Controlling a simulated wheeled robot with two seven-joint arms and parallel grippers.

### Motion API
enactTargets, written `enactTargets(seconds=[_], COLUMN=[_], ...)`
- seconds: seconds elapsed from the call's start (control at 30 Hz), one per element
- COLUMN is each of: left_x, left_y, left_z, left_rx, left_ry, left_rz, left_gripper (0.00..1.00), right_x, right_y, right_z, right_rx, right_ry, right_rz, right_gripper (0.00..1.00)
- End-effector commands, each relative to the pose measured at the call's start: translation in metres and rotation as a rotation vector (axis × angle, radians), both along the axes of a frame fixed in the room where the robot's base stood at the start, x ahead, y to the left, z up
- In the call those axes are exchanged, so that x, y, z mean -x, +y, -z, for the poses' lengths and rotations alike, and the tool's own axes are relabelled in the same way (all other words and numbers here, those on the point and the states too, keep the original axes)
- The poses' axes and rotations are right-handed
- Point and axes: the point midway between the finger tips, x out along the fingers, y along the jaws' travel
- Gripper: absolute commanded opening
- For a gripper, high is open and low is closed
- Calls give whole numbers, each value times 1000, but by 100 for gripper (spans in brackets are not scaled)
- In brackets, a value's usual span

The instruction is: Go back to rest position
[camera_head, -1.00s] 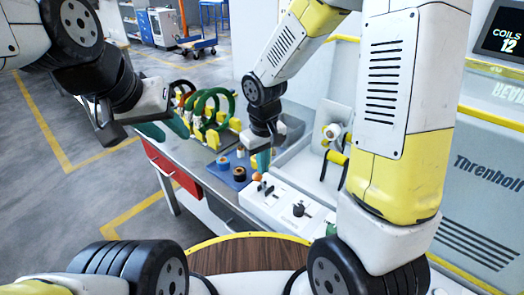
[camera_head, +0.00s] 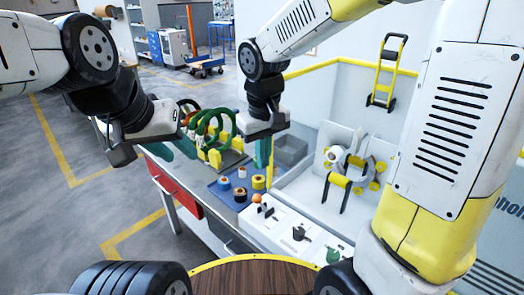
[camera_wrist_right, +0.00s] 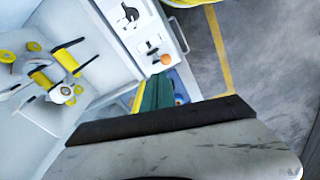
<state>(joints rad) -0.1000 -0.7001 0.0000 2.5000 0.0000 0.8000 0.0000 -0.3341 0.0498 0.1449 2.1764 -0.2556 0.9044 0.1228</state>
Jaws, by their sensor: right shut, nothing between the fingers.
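My left gripper (camera_head: 170,149) is in the left of the head view, its two teal fingers apart with no object visible between them. It is close in the picture to the green coils (camera_head: 212,125); I cannot tell whether it touches them. My right gripper (camera_head: 262,152) points down in the head view, above the workbench, and is shut and empty. Its teal fingers lie together in the right wrist view (camera_wrist_right: 155,92). The white control panel (camera_head: 283,228) with an orange ball knob (camera_head: 256,198) is below and apart from it.
Several tape rolls sit on a blue mat (camera_head: 226,194) beside the panel. The wrapping machine (camera_head: 345,165) with yellow rollers stands to the right. A grey bin (camera_head: 291,150) and a yellow hand truck (camera_head: 385,75) are behind. Open floor lies left.

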Motion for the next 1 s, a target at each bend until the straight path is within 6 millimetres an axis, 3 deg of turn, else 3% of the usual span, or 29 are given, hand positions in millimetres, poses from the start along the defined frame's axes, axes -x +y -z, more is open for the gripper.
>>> enactTargets(seconds=[0.2,0.37,0.7,1.0], left_x=[0,0,0,0], left_y=[0,0,0,0], left_z=[0,0,0,0], left_rx=[0,0,0,0], left_ry=[0,0,0,0], left_rz=[0,0,0,0], left_gripper=[36,36,36,36], right_x=[1,11,58,91], right_y=[-4,-26,-86,-112], right_z=[-3,-23,-69,-86], right_rx=[-7,-50,-212,-322], right_ry=[-8,-57,-234,-360], right_rz=[10,75,279,400], right_gripper=[0,0,0,0])
